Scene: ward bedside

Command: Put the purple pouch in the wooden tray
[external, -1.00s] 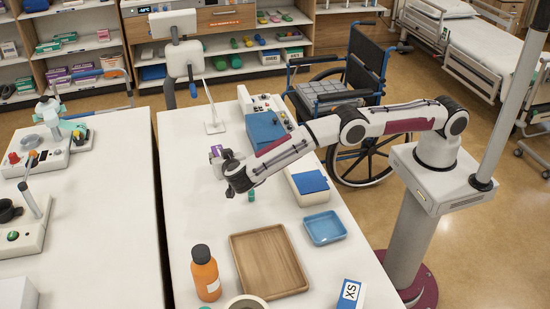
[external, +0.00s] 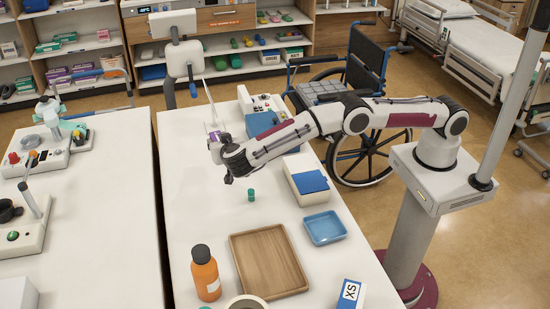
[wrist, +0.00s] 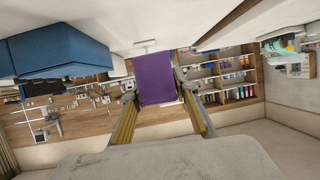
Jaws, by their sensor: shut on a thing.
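The purple pouch (wrist: 154,80) is held between the two fingers of my gripper (wrist: 155,90) in the wrist view. In the external view the purple pouch shows only as a small patch (external: 224,137) by my gripper (external: 217,150), which is above the white table, well behind the wooden tray. The gripper is shut on the pouch, and the arm hides part of the area around it. The wooden tray (external: 268,262) lies flat and empty near the front of the table.
A small green-capped item (external: 251,195) stands between gripper and tray. An orange bottle (external: 205,273) is left of the tray. A blue tray (external: 325,228) and a cream box with a blue top (external: 308,190) are to its right. A blue-and-white box (external: 350,294) stands at the front.

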